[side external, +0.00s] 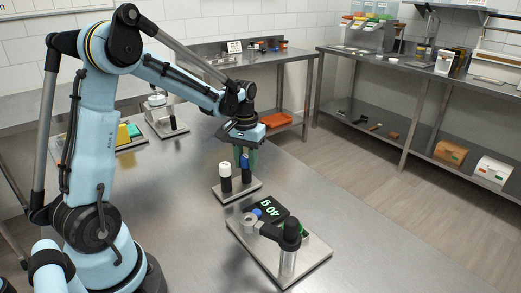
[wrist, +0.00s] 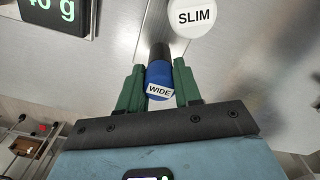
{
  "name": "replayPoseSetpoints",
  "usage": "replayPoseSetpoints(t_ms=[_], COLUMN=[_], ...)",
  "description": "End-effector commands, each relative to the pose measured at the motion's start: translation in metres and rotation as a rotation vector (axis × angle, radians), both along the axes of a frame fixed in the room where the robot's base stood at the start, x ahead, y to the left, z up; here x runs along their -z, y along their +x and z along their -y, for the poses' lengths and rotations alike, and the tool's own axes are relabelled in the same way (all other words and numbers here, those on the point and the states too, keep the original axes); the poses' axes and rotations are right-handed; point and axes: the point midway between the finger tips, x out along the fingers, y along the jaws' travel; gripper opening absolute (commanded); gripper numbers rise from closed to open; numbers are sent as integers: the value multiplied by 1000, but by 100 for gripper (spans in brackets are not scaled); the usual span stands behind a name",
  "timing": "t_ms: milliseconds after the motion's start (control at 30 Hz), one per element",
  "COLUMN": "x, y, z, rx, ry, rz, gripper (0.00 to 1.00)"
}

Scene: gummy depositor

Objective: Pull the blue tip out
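The blue tip (wrist: 159,82), labelled WIDE, stands upright on its dark post, which shows beyond it in the wrist view. It also shows in the side view (side external: 245,162), over a small metal stand (side external: 238,191). My gripper (wrist: 160,80) is right at the tip. Its two green fingers lie along both sides of the blue tip, with no clear gap, and look shut on it. In the side view my gripper (side external: 245,158) points down over the stand, and its fingers partly hide the tip.
A white tip (wrist: 191,17), labelled SLIM, stands close beside the blue one; it also shows in the side view (side external: 225,169). In front is a plate with the depositor (side external: 289,245) and a display (side external: 267,208) reading 40 g. The table to the right is clear.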

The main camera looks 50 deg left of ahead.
Motion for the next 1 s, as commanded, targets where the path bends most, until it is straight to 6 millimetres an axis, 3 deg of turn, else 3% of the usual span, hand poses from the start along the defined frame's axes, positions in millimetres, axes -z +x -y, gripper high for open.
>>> replayPoseSetpoints(t_ms=[100, 1000], x=[0, -29], y=[0, 0], z=[0, 0], rx=[0, 0], ry=[1, 0], rz=[-1, 0], gripper=[0, 0])
